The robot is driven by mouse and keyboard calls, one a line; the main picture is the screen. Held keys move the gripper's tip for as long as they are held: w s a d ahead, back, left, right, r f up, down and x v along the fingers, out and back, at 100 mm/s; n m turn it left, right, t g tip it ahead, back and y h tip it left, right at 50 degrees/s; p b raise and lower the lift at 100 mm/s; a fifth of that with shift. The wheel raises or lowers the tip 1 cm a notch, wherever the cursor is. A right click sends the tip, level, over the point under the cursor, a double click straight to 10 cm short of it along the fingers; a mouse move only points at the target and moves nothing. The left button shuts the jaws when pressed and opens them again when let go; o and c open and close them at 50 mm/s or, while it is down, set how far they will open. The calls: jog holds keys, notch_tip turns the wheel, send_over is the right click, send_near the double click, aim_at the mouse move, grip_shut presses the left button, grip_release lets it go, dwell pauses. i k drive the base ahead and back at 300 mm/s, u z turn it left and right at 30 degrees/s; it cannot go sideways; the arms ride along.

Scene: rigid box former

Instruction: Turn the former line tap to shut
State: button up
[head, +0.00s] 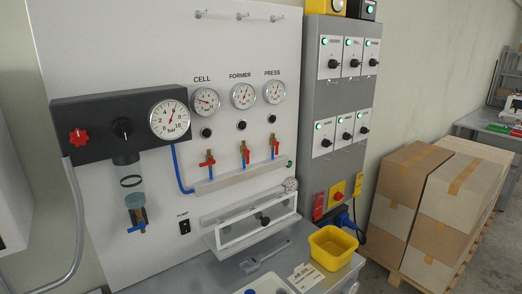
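The former line tap (245,153) is a small brass valve with a red handle, the middle one of three on the white panel. It sits below the gauge (243,96) labelled FORMER and a black knob (242,125). Its red handle looks upright, in line with the pipe. The cell tap (207,162) is to its left, with its red handle looking more crosswise. The press tap (275,146) is to its right, with its handle looking upright. My gripper is not in view.
A black regulator unit (90,128) with a gauge juts out at left. A grey switch cabinet (320,170) stands right of the panel. Below the taps are a clear-fronted case (250,230), a yellow bin (333,246) and a wrench (264,258). Cartons (455,200) stand at right.

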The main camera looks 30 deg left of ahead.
aim_at(246, 151)
jog(key=u, duration=0.45)
jog(key=i, duration=0.7)
jog(key=u, duration=0.9)
jog(key=i, duration=0.2)
jog(key=u, duration=0.65)
jog(key=k, duration=0.55)
jog(key=u, duration=1.05)
jog(key=k, duration=0.75)
jog(key=z, duration=0.1)
jog(key=i, duration=0.6)
jog(key=z, duration=0.4)
